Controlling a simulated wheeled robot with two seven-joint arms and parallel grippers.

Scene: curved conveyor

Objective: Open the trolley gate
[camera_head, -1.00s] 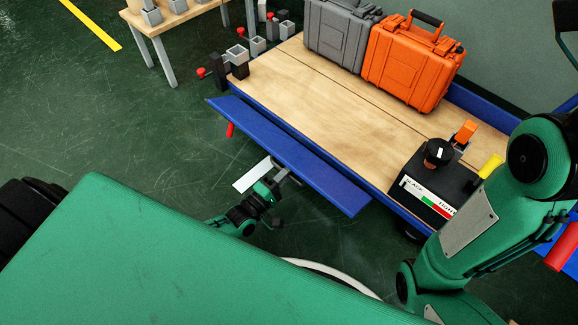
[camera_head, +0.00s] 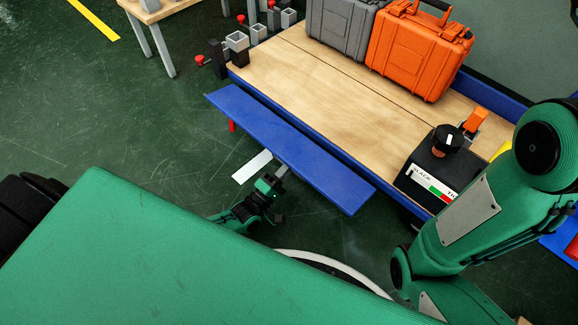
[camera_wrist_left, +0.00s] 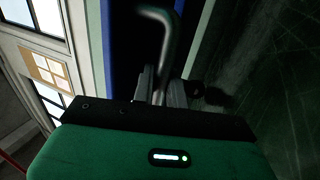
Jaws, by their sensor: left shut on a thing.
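The trolley gate is the long blue panel (camera_head: 290,150) along the near side of the wooden trolley bed (camera_head: 310,100). Its face shows as a broad strip leaning outward from the bed edge. In the left wrist view, a blue strip (camera_wrist_left: 122,45) stands left of a bent grey metal handle (camera_wrist_left: 165,25). My left gripper (camera_wrist_left: 161,90) is shut on this handle; it also shows below the panel in the head view (camera_head: 279,178).
A grey case (camera_head: 340,28) and an orange case (camera_head: 418,48) stand on the bed's far side. A black box with a dial (camera_head: 437,165) sits at its right end. A wooden table (camera_head: 155,8) is at the upper left. Green floor is clear on the left.

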